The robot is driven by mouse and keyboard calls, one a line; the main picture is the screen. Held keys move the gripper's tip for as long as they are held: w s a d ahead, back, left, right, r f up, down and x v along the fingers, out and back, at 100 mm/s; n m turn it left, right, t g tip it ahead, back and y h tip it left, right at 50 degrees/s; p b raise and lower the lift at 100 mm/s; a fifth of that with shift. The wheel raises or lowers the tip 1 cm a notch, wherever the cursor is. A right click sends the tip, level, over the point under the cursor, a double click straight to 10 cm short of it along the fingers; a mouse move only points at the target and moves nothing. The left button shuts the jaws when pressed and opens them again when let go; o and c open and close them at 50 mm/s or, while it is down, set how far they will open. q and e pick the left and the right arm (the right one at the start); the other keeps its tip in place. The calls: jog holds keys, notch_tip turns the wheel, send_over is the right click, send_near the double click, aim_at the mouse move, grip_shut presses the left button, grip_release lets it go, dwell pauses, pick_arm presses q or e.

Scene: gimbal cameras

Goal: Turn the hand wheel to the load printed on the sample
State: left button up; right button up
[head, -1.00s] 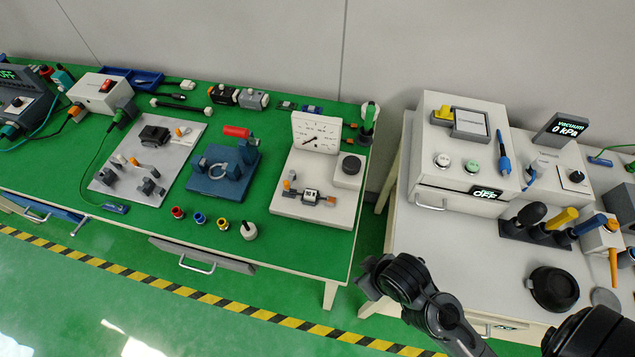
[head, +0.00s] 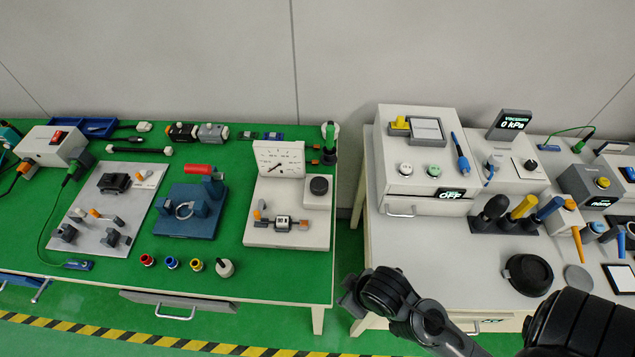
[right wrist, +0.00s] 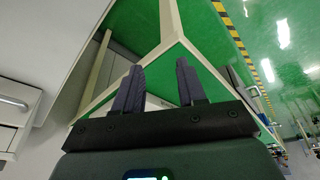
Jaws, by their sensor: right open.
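A white test stand (head: 262,236) stands at the right end of the green bench, with an upright gauge dial (head: 279,160). A dark round knob (head: 318,185), which looks like the hand wheel, sits on a white block at its right. A small pale sample with a dark printed mark (head: 283,222) lies between grey and orange clamps in front; its print is too small to read. My right gripper (head: 350,292) is below and right of the stand, apart from it, near the bench's front right corner. In the right wrist view its two fingers (right wrist: 158,85) are spread and empty. My left gripper is out of view.
A blue fixture with a red handle (head: 198,170) stands left of the stand. Small coloured parts (head: 171,262) lie along the front. A white table (head: 450,262) with a vacuum unit (head: 427,155) and dark-based tool rack (head: 490,224) is at right, across a narrow gap.

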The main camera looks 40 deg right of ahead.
dwell(0.4)
jog(key=shift+o, duration=1)
jog(key=shift+w, duration=0.1)
jog(key=shift+o, duration=1.1)
jog(key=shift+w+d+r, duration=0.1)
jog(key=shift+w, duration=0.1)
jog(key=o, duration=0.4)
jog(key=w+d+h+p, duration=0.1)
jog(key=w+d+p, duration=0.2)
jog(key=w+p, duration=0.1)
jog(key=shift+w+d+r+m+g, duration=0.15)
jog(key=shift+w+d+m+g, duration=0.2)
jog(key=shift+w, duration=0.4)
jog(key=m+g+p, duration=0.3)
jog(key=m+p, duration=0.1)
jog(key=p, duration=0.9)
send_near(319, 183)
jog(key=shift+y, duration=0.4)
jog(key=f, duration=0.2)
jog(key=f+b, duration=0.1)
jog(key=f, duration=0.4)
jog(key=shift+d+f+b, duration=0.3)
jog(key=shift+d+f, duration=0.1)
jog(key=shift+f, duration=0.75)
